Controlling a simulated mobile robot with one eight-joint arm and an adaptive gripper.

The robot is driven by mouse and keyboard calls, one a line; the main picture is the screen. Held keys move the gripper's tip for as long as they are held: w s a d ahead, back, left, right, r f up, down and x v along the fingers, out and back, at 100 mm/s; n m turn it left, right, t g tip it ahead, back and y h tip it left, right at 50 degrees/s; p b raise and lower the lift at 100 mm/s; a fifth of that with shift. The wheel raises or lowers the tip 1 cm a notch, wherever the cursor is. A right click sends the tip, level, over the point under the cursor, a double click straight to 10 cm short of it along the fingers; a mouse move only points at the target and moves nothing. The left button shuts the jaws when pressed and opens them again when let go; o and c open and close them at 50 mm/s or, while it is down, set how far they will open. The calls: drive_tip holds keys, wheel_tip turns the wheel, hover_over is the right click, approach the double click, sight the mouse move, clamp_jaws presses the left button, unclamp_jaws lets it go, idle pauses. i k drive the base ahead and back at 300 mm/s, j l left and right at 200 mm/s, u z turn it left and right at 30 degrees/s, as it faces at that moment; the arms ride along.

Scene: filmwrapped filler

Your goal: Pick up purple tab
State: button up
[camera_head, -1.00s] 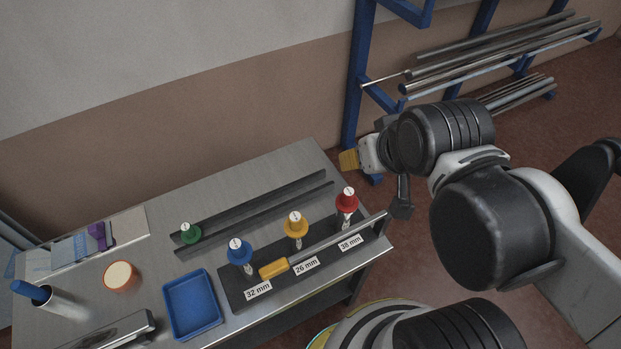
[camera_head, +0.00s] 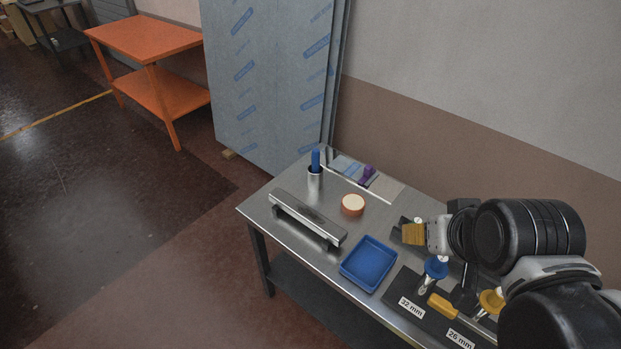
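The purple tab (camera_head: 367,174) stands up from a partly film-covered flat sheet (camera_head: 384,188) at the far end of the metal table. My gripper (camera_head: 413,235), with gold-coloured fingertips, hangs over the table at the right of the view. It is nearer to me than the tab and apart from it. Its fingertips overlap from this angle, so I cannot tell whether they are parted. Nothing is visibly held.
On the table (camera_head: 258,209) are a cup with a blue handle (camera_head: 315,179), a tape roll (camera_head: 353,205), a long metal bar (camera_head: 305,218), a blue tray (camera_head: 369,263) and colour-knobbed tools. Film-wrapped panels (camera_head: 272,85) lean behind. An orange table (camera_head: 146,37) stands far left.

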sight(369, 171)
drive_tip(key=i+j+z, duration=0.15)
drive_tip(key=j, duration=0.2)
drive_tip(key=i+j+z, duration=0.15)
drive_tip(key=j, duration=0.25)
drive_tip(key=i+j+z, duration=0.15)
drive_tip(key=j, duration=0.25)
drive_tip(key=i+j+z, duration=0.15)
drive_tip(key=j, duration=0.25)
drive_tip(key=i+j+z, duration=0.15)
drive_tip(key=j, duration=0.3)
drive_tip(key=j+z, duration=0.1)
drive_tip(key=j, duration=0.3)
drive_tip(key=i, duration=0.05)
